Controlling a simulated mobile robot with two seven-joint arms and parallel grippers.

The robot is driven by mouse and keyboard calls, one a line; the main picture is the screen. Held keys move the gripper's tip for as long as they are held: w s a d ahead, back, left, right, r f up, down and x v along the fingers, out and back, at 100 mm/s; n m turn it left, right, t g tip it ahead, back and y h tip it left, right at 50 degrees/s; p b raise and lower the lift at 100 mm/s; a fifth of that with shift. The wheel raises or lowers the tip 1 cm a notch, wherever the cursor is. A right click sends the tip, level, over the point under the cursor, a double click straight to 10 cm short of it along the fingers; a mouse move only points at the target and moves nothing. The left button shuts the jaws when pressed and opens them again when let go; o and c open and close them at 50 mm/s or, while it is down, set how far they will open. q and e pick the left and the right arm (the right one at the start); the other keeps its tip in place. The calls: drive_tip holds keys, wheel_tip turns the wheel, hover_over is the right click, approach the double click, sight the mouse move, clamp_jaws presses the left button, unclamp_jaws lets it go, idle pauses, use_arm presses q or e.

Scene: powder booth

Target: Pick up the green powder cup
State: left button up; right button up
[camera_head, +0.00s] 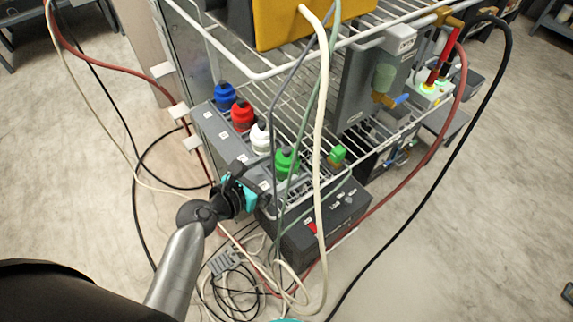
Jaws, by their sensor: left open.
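The green powder cup (287,164) stands upright at the near end of a row of cups on the wire rack's left side. Thin grey and green hoses run in front of its right side. My left gripper (250,188) is open, with black and teal parts showing, just to the lower left of the green cup. It looks apart from the cup and empty, though its fingertips are small and partly hidden.
White (261,139), red (242,117) and blue (224,96) cups stand behind the green one. A thick cream hose (321,130) hangs right of it. A dark control box (325,220) sits below. Loose cables (240,290) lie on the floor.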

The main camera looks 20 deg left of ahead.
sight(287, 162)
use_arm(q)
drive_tip(key=shift+b+x, duration=0.45)
drive_tip(key=shift+x, duration=2.3)
drive_tip(key=shift+d, duration=0.15)
drive_tip(key=shift+c, duration=0.4)
drive_tip(key=shift+r, duration=0.1)
drive_tip(key=c, duration=1.1)
